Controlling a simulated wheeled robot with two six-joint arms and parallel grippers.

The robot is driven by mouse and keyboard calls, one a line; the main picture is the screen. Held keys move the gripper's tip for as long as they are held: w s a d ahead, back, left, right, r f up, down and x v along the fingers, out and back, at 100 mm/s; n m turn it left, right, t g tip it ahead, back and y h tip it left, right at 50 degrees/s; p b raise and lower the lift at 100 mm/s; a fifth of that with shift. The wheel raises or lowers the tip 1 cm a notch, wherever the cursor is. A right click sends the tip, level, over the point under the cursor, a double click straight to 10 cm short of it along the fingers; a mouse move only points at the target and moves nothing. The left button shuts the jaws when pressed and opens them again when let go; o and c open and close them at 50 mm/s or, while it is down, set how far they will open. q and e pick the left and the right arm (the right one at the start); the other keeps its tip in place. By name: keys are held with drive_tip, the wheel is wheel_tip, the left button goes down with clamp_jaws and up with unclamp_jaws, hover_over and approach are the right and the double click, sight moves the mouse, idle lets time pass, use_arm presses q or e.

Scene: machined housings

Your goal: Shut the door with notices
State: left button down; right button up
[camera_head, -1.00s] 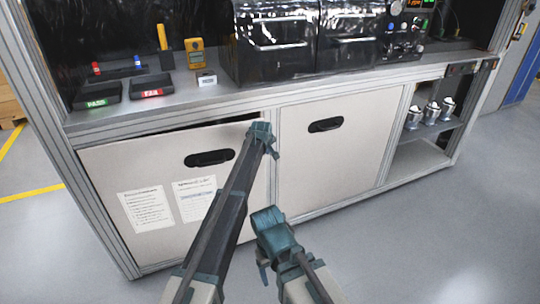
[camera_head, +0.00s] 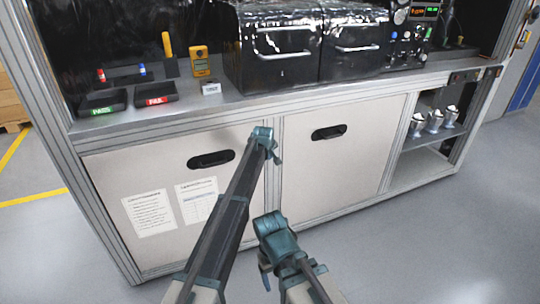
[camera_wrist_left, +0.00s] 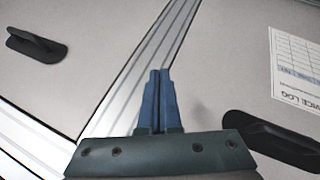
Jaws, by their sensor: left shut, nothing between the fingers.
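The door with notices (camera_head: 170,240) is the left cabinet door, pale, with a black recessed handle (camera_head: 210,159) and two printed sheets (camera_head: 149,212). It looks flush with the frame, with no dark gap along its top. My left gripper (camera_head: 273,150) is shut and empty at the door's upper right edge, beside the post between the doors. In the left wrist view its fingers (camera_wrist_left: 159,102) are together over the door edge; contact cannot be told. The notice (camera_wrist_left: 297,75) and handle (camera_wrist_left: 275,138) show at right. My right gripper (camera_head: 265,272) hangs low before the cabinet; its jaws are unclear.
A second plain door (camera_head: 340,160) with a black handle (camera_head: 328,132) is shut on the right. The worktop (camera_head: 240,105) above holds trays, a yellow meter (camera_head: 201,61) and dark machines. Open shelves with metal parts (camera_head: 434,122) are far right. The floor in front is clear.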

use_arm(q)
drive_tip(key=p+v, duration=0.9)
drive_tip(key=v, duration=0.3)
drive_tip(key=s+a+f+m+g+y, duration=0.1)
drive_tip(key=s+a+m+g, duration=0.1)
drive_tip(key=s+a, duration=0.85)
drive_tip(key=s+a+f+m+g, duration=0.2)
drive_tip(key=s+a, duration=0.3)
drive_tip(key=s, duration=1.1)
drive_tip(key=s+a+f+m+g+y, duration=0.15)
drive_tip(key=s+a, duration=0.55)
drive_tip(key=s, duration=0.7)
drive_tip(key=s+d+r+m+g+p, duration=0.1)
drive_tip(key=s+d+m, duration=0.1)
drive_tip(key=d, duration=0.3)
drive_tip(key=s+d+r+m+g+p, duration=0.1)
drive_tip(key=s+d+r+m+p, duration=0.1)
drive_tip(key=d, duration=0.4)
drive_tip(key=shift+s+r, duration=0.25)
drive_tip(key=shift+s, duration=0.3)
drive_tip(key=shift+m+y, duration=0.25)
